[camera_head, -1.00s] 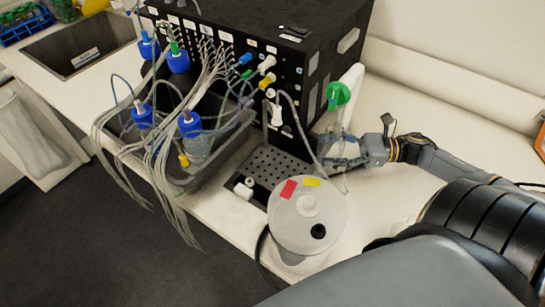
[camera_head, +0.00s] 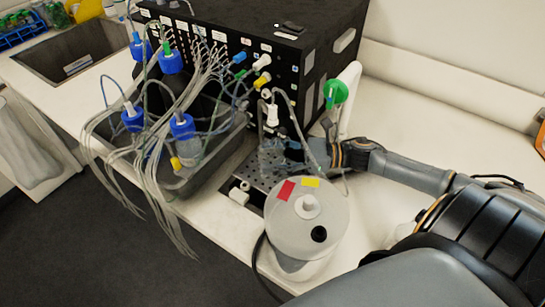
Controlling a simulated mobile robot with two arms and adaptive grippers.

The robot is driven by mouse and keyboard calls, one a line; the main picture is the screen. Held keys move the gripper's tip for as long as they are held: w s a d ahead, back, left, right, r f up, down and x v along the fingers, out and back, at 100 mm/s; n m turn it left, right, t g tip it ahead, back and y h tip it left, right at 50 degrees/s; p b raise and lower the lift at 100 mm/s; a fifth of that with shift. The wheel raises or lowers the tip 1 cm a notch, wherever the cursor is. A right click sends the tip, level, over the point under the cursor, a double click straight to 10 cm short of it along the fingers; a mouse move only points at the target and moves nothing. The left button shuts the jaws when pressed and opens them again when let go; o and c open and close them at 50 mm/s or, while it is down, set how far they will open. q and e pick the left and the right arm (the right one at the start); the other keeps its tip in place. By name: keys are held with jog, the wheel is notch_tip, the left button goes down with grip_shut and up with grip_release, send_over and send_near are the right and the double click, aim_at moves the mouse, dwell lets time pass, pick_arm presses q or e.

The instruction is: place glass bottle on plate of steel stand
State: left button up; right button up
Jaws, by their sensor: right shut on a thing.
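My right gripper (camera_head: 290,157) reaches in from the right and is shut on the clear glass bottle (camera_head: 270,155). The bottle looks upright and is over the perforated steel plate of the stand (camera_head: 256,181), in front of the black instrument. I cannot tell whether its base touches the plate. The fingers and tubing hide part of the bottle, and the bottle and gripper hide part of the plate. My left gripper is not in view.
A large white round vessel (camera_head: 309,235) stands in front of the plate. The black instrument (camera_head: 275,60) is behind. Blue-capped bottles with many tubes stand in a grey tray (camera_head: 215,168) at left. A green-topped item (camera_head: 336,94) is behind my right arm.

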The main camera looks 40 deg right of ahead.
jog(key=shift+s+d+r, duration=0.1)
jog(key=o, duration=1.3)
jog(key=shift+f, duration=0.2)
jog(key=shift+r, duration=0.1)
jog(key=shift+r, duration=0.2)
jog(key=p+v, duration=0.2)
jog(key=v, duration=1)
jog(key=shift+f, duration=0.1)
